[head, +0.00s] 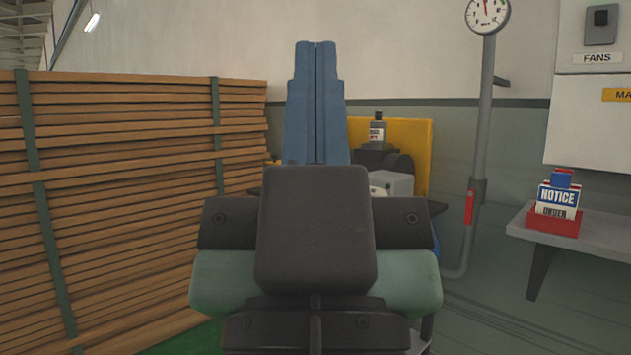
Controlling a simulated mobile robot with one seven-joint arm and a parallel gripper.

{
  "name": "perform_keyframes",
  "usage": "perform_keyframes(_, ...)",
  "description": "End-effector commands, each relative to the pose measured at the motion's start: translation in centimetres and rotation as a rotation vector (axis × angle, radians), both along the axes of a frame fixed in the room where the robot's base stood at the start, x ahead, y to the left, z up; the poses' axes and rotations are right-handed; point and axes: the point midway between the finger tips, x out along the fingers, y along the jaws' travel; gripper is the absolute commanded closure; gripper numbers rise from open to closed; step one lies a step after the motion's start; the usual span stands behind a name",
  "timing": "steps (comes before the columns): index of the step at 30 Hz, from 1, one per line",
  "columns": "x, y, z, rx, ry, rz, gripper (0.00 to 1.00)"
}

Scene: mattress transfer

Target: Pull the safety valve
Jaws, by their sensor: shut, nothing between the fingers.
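My gripper (316,52) is in the middle of the head view, with its blue fingers pointing up and pressed together, empty. A grey vertical pipe (485,120) stands on the right with a round gauge (487,14) on top. A red handle (469,207), which looks like the valve lever, hangs along the lower part of this pipe. My gripper is to the left of the red handle and apart from it. The lower end of the pipe bends left and is partly hidden behind my gripper.
Stacked wooden boards (120,190) with green straps fill the left. A yellow panel (418,150) and machine stand behind my gripper. A grey shelf (600,236) at right holds a red tray (554,222) of notice cards. A white cabinet (590,130) hangs above.

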Motion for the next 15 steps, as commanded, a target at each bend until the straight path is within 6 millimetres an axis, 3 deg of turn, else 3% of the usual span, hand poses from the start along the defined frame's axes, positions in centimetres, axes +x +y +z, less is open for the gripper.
perform_keyframes(1,0.0,0.0,3.5,0.0,-0.001,0.0,1.0)
perform_keyframes(15,0.0,0.0,19.7,0.0,-0.001,0.001,1.0)
